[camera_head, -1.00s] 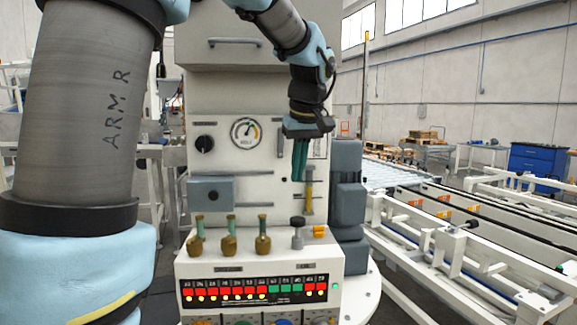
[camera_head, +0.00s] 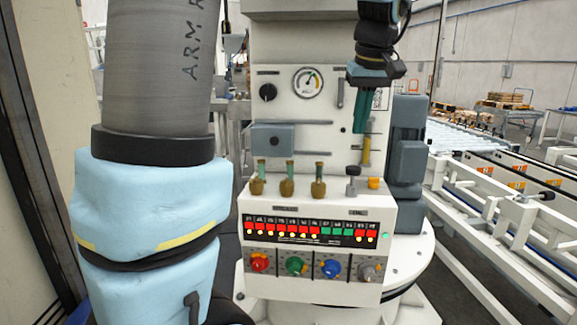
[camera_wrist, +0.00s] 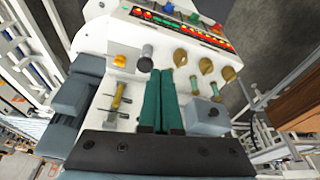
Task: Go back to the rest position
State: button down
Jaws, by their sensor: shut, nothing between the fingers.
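My gripper (camera_head: 365,112) has green fingers that point down in front of the palletizer's pale column panel (camera_head: 310,128), near its right side. The fingers are shut with nothing between them. The wrist view shows the same two green fingers (camera_wrist: 162,100) side by side, over the panel and clear of the levers as far as I can tell. My arm comes down from above on the right in the head view.
A console (camera_head: 314,225) juts out below, with brass levers (camera_head: 287,187), a dark-topped knob (camera_head: 353,182), lights and coloured knobs (camera_head: 295,265). A grey box (camera_head: 272,139) sits on the panel. A grey motor housing (camera_head: 408,150) stands right of it. Conveyor rails (camera_head: 490,205) run further right.

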jog(key=s+a+f+m+g, duration=0.1)
jog(key=s+a+f, duration=0.4)
jog(key=a+f, duration=0.6)
jog(key=s+a+f+m, duration=0.1)
jog(key=s+a+f, duration=0.5)
jog(key=a+f, duration=0.4)
jog(key=shift+a+f+m+g+h, duration=0.3)
jog(key=shift+a+f+g, duration=0.1)
jog(key=shift+f, duration=0.15)
jog(key=shift+w, duration=0.1)
jog(key=w+d+r+n+p, duration=0.1)
jog(key=w+d+r, duration=1)
jog(key=w+r, duration=0.15)
jog(key=w+d+r+n+t, duration=0.1)
jog(key=w+d+r, duration=0.3)
jog(key=d+r, duration=0.8)
jog(key=shift+w+r+n+t+p, duration=0.15)
jog(key=shift+w+n+t+p, duration=0.15)
jog(key=shift+w+t+p, duration=0.1)
